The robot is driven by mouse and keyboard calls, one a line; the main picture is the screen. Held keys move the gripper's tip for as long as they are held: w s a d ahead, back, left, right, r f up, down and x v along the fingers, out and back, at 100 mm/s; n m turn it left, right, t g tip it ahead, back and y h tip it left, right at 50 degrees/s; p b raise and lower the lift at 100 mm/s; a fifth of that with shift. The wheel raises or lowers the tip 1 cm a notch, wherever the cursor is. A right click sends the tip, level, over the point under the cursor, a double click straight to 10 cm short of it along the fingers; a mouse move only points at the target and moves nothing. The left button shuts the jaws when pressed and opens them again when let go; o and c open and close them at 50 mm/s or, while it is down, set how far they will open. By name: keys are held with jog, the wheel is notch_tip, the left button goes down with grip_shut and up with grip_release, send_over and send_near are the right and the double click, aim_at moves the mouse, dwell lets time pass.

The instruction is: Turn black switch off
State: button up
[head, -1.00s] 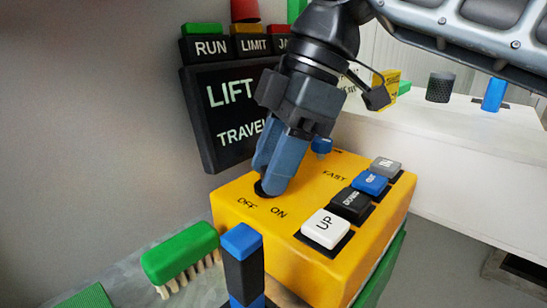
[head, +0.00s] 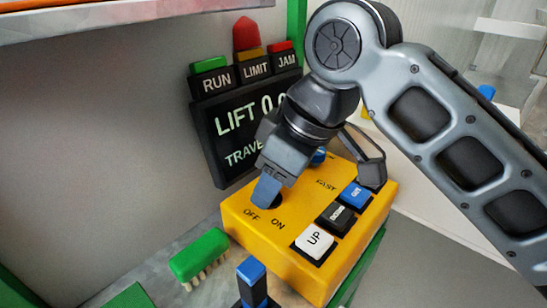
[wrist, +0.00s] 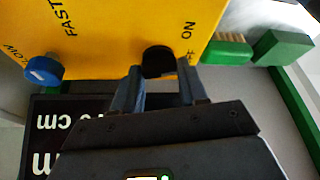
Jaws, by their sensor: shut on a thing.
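The black switch (head: 276,202) is a round knob on top of the yellow control box (head: 330,262), by the OFF and ON labels. My gripper (head: 266,194) comes down over it from above, and its blue fingers hide most of the knob in the head view. In the wrist view the black switch (wrist: 158,60) lies between the two fingertips of my gripper (wrist: 162,78), and the jaws are shut on it. Which label the knob points to is hidden.
A blue knob (wrist: 44,69) sits on the same box by the FAST label. White UP (head: 314,241), black and blue buttons line the box's right side. A display panel (head: 240,128) stands behind. A green brush (head: 199,254) and a blue-topped post (head: 252,283) are in front.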

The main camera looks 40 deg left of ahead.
jog(key=shift+s+m+t+p, duration=0.1)
jog(key=shift+m+t+p, duration=0.6)
jog(key=shift+m+p, duration=0.85)
jog(key=o, duration=0.8)
jog(key=shift+v, duration=3.9)
